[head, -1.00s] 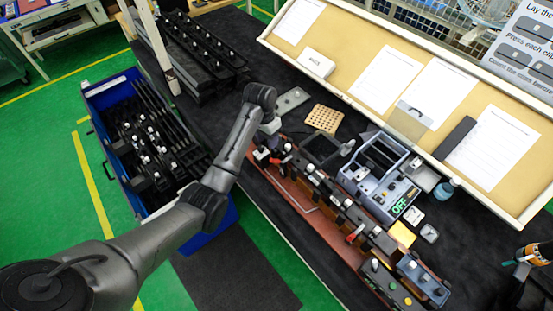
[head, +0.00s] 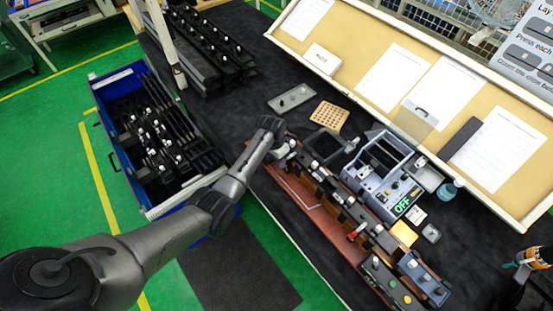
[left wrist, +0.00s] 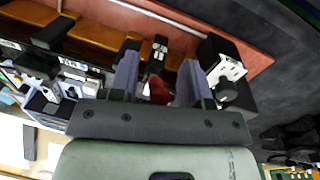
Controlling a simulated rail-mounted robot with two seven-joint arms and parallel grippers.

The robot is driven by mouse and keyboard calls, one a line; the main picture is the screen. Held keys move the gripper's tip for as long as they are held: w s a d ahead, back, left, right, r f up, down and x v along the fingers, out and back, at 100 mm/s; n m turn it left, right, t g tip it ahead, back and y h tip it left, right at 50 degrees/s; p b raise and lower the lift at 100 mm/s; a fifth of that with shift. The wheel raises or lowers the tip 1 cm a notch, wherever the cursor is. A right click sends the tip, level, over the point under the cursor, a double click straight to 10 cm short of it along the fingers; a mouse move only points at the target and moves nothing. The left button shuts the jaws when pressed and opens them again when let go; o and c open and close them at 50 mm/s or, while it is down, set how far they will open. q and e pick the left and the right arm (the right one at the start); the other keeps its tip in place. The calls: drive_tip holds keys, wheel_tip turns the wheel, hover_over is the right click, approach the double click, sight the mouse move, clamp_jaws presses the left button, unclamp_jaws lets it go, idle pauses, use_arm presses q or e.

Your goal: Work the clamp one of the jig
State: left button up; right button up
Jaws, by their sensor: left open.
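The jig (head: 318,212) is a long reddish-brown base with a row of black blocks and white-tipped clips, lying diagonally on the dark bench. My left gripper (head: 285,150) is over its far left end. In the left wrist view, the open fingers of my left gripper (left wrist: 157,78) straddle a red clamp handle (left wrist: 159,90); I cannot tell whether they touch it. The head view hides this handle behind my gripper. Another red clamp handle (head: 357,230) shows toward the jig's near end.
A grey device with a green OFF display (head: 402,205) stands close behind the jig. A blue bin (head: 100,80) of dark strips stands left of the bench. A control box with buttons (head: 385,280) sits at the jig's near end. A perforated tan block (head: 330,115) lies behind.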

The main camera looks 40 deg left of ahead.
use_arm(q)
drive_tip(key=shift+f, duration=0.1)
clamp_jaws()
idle(0.4)
